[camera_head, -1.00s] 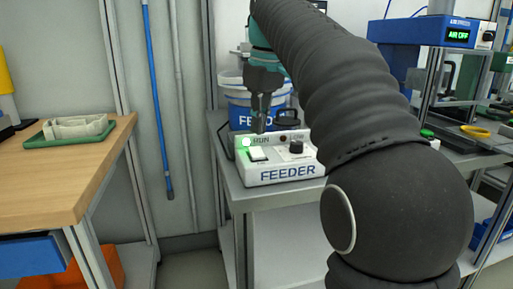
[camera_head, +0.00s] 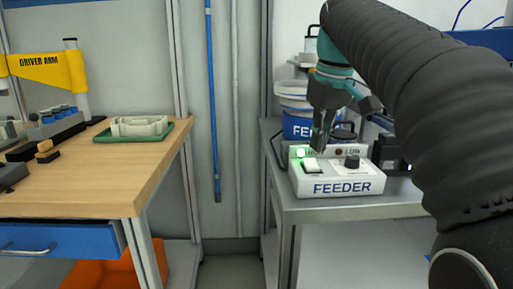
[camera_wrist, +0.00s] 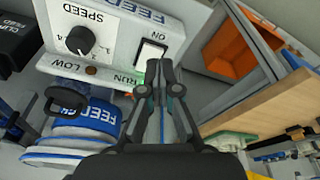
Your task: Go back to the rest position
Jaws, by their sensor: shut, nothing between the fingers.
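My gripper (camera_head: 322,142) is shut and empty in the head view. It points down over the back left of the white feeder box (camera_head: 338,185), close to its green RUN lamp (camera_head: 300,153). I cannot tell if the fingertips touch the box. In the wrist view my gripper (camera_wrist: 160,66) shows with its fingers together near the white rocker switch (camera_wrist: 150,52) of the feeder box (camera_wrist: 112,32). The black SPEED knob (camera_wrist: 80,40) is beside it. The RUN lamp is lit green. My dark sleeved arm covers the right of the head view.
A grey metal table (camera_head: 300,214) carries the feeder box, with a blue and white bucket (camera_head: 297,115) behind. At left, a wooden bench (camera_head: 85,195) holds a green tray (camera_head: 134,134) and a yellow driver arm (camera_head: 38,68). An orange bin (camera_head: 112,273) is below.

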